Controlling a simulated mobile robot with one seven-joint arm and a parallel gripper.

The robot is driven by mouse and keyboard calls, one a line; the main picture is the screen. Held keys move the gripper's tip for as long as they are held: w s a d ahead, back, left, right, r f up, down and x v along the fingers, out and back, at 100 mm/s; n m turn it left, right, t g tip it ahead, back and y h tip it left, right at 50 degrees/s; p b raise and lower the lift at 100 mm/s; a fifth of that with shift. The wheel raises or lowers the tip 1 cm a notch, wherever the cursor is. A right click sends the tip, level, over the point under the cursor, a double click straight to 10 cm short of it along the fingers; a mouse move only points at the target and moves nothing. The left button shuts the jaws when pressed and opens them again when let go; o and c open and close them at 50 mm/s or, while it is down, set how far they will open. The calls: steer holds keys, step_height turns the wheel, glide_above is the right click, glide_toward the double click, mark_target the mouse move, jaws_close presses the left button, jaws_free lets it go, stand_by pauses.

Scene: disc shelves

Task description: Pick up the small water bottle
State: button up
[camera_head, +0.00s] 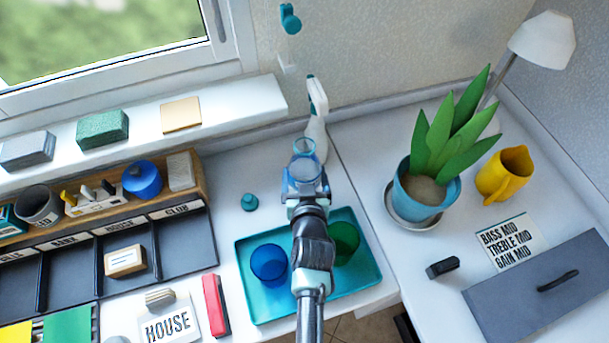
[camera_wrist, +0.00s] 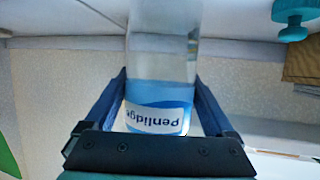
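The small water bottle (camera_head: 304,169) is clear, with a blue and white label. In the head view it is upright at the end of my arm, above the back of the teal tray. The wrist view sees it upside down, with the label (camera_wrist: 160,118) towards my palm and the lower end cut off at the top edge. My gripper (camera_wrist: 160,85) has one finger on each side of the bottle, and the fingers appear to press on it. I cannot tell whether its base touches the counter.
The teal tray (camera_head: 253,305) holds a blue cup (camera_head: 269,264) and a green cup (camera_head: 344,243), partly behind my arm. A spray bottle (camera_head: 316,122) stands close behind the bottle. A small teal object (camera_head: 249,202) lies left, and a potted plant (camera_head: 424,195) stands right.

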jaws_close()
steer(key=shift+w+r, duration=0.1)
steer(key=shift+r, duration=0.05)
steer(key=shift+r, duration=0.15)
